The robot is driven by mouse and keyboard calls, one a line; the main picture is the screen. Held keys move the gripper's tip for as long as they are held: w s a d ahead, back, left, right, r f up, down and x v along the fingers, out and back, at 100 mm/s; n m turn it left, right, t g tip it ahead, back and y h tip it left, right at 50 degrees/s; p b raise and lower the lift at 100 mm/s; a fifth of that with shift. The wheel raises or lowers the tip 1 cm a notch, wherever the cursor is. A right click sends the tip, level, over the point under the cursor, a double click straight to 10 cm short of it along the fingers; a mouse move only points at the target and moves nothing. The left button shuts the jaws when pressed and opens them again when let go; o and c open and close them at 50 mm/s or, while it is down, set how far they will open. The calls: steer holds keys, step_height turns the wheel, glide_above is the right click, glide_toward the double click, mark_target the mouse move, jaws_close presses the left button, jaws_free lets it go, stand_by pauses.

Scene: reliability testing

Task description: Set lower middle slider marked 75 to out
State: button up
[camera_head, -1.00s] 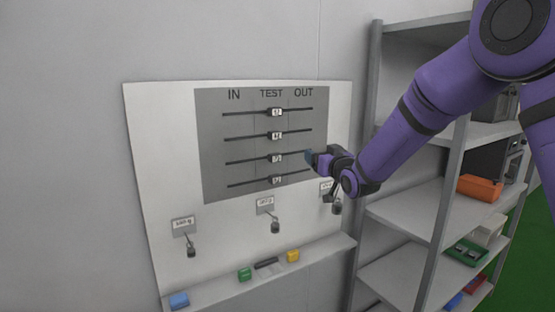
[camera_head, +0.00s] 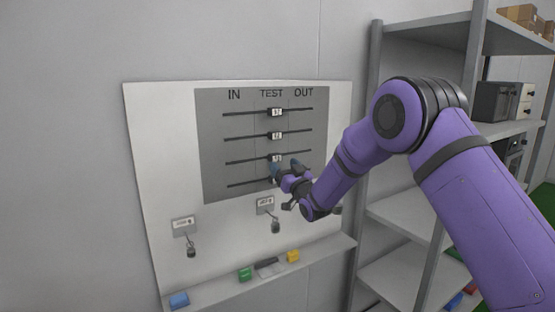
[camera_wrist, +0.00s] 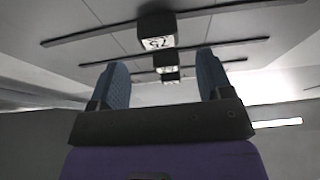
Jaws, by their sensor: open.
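A grey panel (camera_head: 215,140) on the white wall board has several horizontal slider rails under the labels IN, TEST and OUT. The lower middle slider (camera_head: 276,158) sits in the TEST column. The slider marked 75 (camera_wrist: 157,42) shows large at the top of the wrist view, with its label facing me. My gripper (camera_head: 284,169) is open and empty, just below and right of the lower middle slider in the head view. In the wrist view my gripper's fingers (camera_wrist: 162,72) are apart, with the 75 block beyond their tips. My gripper partly covers the lowest slider (camera_head: 274,181).
The upper sliders (camera_head: 276,112) and (camera_head: 276,135) also sit under TEST. Padlocks (camera_head: 275,226) hang below the panel. A ledge (camera_head: 215,290) holds small coloured blocks. A grey shelf unit (camera_head: 395,215) stands to the right, behind my arm.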

mark_target(277, 157)
steer(key=shift+x, duration=2.45)
